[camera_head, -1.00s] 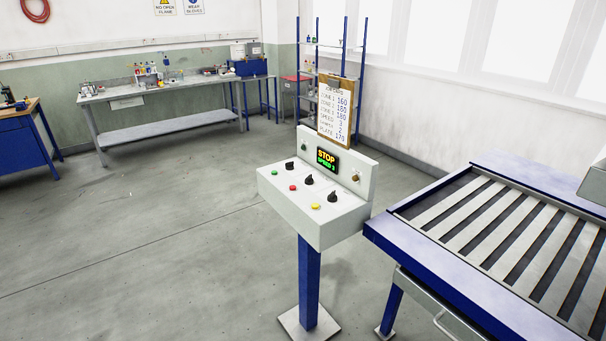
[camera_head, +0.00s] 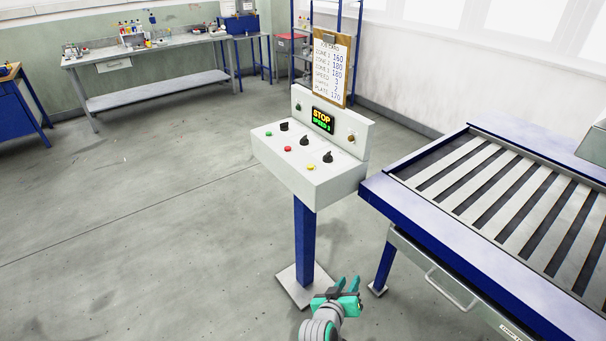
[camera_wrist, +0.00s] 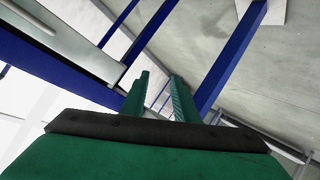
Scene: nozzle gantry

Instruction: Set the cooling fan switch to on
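A white control box (camera_head: 306,183) stands on a blue post, with several black rotary knobs and coloured buttons on its top. The knobs are at the back left (camera_head: 284,126), the middle (camera_head: 304,139) and the front right (camera_head: 328,157). Their labels are too small to read, so I cannot tell which is the cooling fan switch. A display (camera_head: 322,120) reads STOP and SPEED 3. My gripper (camera_head: 348,284) is low in front of the post, below the box and apart from it. In the wrist view its two green fingers (camera_wrist: 160,97) are apart with nothing between them.
A blue-framed slatted table (camera_head: 430,212) with a drawer handle stands close on the right. A job card on a clipboard (camera_head: 331,68) rises behind the box. A workbench (camera_head: 150,52) is at the back left. The floor left of the post is clear.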

